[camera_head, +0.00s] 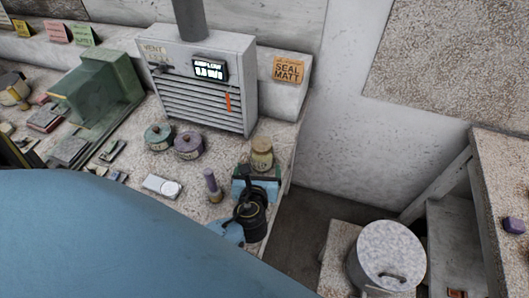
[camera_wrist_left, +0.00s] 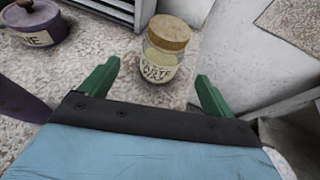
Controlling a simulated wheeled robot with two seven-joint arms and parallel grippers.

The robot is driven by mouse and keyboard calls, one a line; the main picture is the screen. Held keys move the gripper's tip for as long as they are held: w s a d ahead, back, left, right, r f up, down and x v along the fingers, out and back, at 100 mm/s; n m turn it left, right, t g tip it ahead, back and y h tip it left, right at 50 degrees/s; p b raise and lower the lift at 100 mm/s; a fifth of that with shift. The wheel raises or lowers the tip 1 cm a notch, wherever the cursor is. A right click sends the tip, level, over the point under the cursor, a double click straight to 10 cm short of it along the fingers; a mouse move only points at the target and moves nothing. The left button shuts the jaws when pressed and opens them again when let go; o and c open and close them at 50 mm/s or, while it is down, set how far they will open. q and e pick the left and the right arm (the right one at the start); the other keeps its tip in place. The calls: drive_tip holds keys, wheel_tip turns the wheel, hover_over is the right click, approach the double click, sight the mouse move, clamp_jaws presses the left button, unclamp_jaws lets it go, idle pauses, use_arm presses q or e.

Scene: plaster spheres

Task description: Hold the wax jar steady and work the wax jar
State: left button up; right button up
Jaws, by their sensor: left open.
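The wax jar (camera_head: 262,155) is a small glass jar of pale yellow wax with a wooden-looking lid, upright near the right end of the speckled bench. It also shows in the left wrist view (camera_wrist_left: 166,50), where its label seems to read "paste wax". My left gripper (camera_head: 256,182) is open on the near side of the jar. In the left wrist view its green fingers (camera_wrist_left: 158,72) point toward the jar, one to each side, with a gap to it. The jar's lower part is partly hidden in the head view. My right gripper is not in view.
A grey vent box (camera_head: 203,80) stands behind the jar. A purple pot (camera_head: 188,145), a green pot (camera_head: 158,136) and a purple-topped bottle (camera_head: 212,185) stand to the left. The bench ends just right of the jar. A grey lidded bin (camera_head: 388,255) stands beyond the gap.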

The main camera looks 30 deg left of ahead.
sight(260, 160)
use_arm(q)
drive_tip(key=x, duration=0.3)
drive_tip(key=shift+w+f, duration=0.1)
drive_tip(key=shift+w, duration=0.05)
drive_tip(key=x, duration=0.3)
drive_tip(key=shift+b, duration=0.3)
drive_tip(key=shift+d+x, duration=0.2)
drive_tip(key=shift+x, duration=1.05)
drive_tip(key=shift+w+a+f, duration=0.2)
drive_tip(key=shift+w+a, duration=0.05)
drive_tip(key=shift+w, duration=0.2)
drive_tip(key=c, duration=1.3)
wheel_tip(260, 160, up, 10)
drive_tip(key=p, duration=0.2)
drive_tip(key=shift+r+p, duration=0.1)
drive_tip(key=shift+p, duration=0.3)
drive_tip(key=o, duration=0.7)
drive_tip(key=c, duration=1)
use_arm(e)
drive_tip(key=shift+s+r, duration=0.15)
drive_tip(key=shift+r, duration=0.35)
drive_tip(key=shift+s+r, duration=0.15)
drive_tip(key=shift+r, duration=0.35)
